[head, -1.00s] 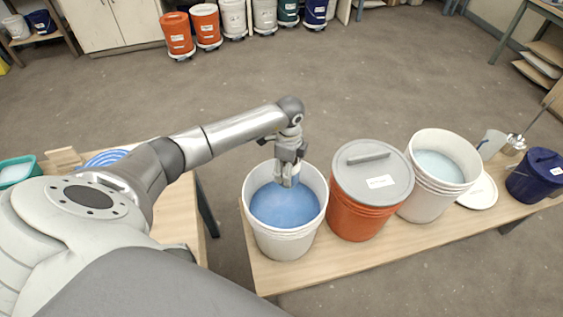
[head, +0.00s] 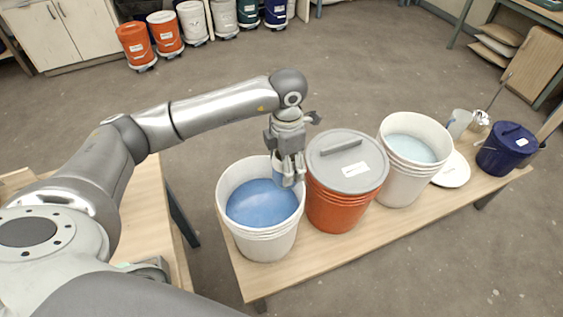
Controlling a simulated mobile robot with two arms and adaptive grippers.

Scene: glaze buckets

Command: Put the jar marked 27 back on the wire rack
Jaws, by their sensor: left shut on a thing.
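My left gripper (head: 289,181) is over the right inner side of the white bucket of blue glaze (head: 240,240). It points down and is shut on a small pale jar (head: 277,166), mostly hidden by the fingers. No number can be read on the jar. I cannot tell whether the jar touches the bucket rim or the glaze. I see no wire rack in this view. My right gripper is not in view.
An orange bucket with a grey lid (head: 346,163) stands close right of the gripper. Beyond are a white bucket of pale glaze (head: 403,185), a white lid (head: 453,172) and a blue lidded bucket (head: 505,150). A second table (head: 150,215) stands at left, with a floor gap between.

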